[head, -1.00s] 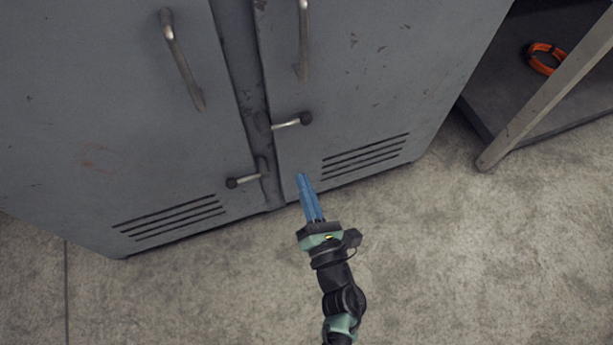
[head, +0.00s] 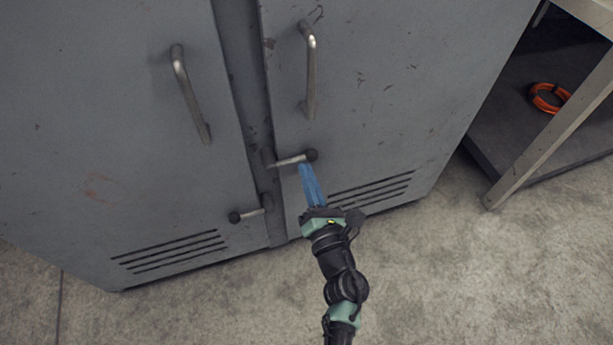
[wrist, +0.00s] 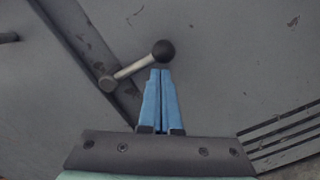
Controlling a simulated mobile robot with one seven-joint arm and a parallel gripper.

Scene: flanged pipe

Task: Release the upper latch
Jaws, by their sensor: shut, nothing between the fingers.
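The upper latch (head: 290,160) is a metal lever with a black ball knob, at the seam between the two grey cabinet doors. It points right and slightly up. In the wrist view the latch (wrist: 134,66) runs from its pivot at left up to the knob, just beyond my fingertips. My gripper (head: 305,168) has blue fingers, shut and empty, with the tips just below the lever near its knob. I cannot tell whether they touch it. The lower latch (head: 250,212) points left, with its knob at its left end.
The grey cabinet (head: 100,120) has two vertical door handles (head: 190,95) (head: 309,75) above the latches and vent slots low on both doors. A metal shelf (head: 520,140) with an orange ring-shaped coil (head: 548,97) stands at right. The concrete floor in front is clear.

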